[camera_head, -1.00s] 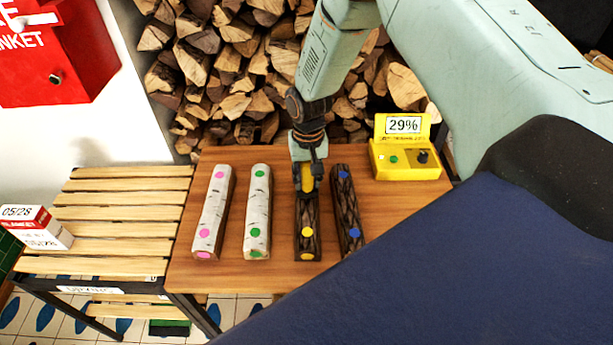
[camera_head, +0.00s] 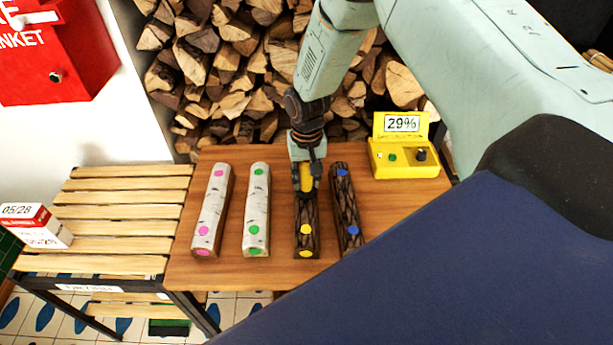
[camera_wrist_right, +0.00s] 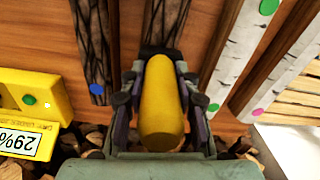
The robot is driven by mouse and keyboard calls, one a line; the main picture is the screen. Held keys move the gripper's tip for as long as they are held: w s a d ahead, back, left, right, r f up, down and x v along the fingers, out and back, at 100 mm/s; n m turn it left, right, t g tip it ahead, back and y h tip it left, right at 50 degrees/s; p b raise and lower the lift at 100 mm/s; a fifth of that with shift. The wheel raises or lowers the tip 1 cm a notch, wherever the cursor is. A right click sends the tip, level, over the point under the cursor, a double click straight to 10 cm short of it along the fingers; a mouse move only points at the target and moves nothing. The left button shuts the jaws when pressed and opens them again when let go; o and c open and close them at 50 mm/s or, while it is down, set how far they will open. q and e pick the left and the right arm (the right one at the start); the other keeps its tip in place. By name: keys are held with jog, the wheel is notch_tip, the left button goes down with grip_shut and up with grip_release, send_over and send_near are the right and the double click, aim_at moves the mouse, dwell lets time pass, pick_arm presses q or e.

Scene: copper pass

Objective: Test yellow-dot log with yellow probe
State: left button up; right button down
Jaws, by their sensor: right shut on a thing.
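The yellow-dot log (camera_head: 307,238) is dark-barked and lies lengthwise on the wooden table, with yellow dots at its near end. My right gripper (camera_head: 306,182) is over its far end and shut on the yellow probe (camera_head: 306,176). In the right wrist view the probe (camera_wrist_right: 162,100) sits between the two fingers (camera_wrist_right: 160,105), in line with the dark log (camera_wrist_right: 162,28) behind it. Whether the probe's tip touches the log is hidden. The yellow meter (camera_head: 404,158) at the back right reads 29%. My left gripper is not in view.
A dark log with blue dots (camera_head: 345,205) lies close to the right. White birch logs with green dots (camera_head: 257,210) and pink dots (camera_head: 212,212) lie to the left. A slatted bench (camera_head: 120,205) adjoins the table; stacked firewood (camera_head: 240,70) stands behind.

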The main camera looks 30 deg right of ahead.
jog(key=shift+w+f, duration=0.25)
jog(key=shift+f, duration=0.1)
jog(key=shift+s, duration=0.25)
jog(key=shift+w+f+b, duration=0.2)
jog(key=shift+f+b, duration=0.1)
jog(key=shift+s, duration=0.15)
jog(key=shift+f, duration=0.1)
dwell(0.3)
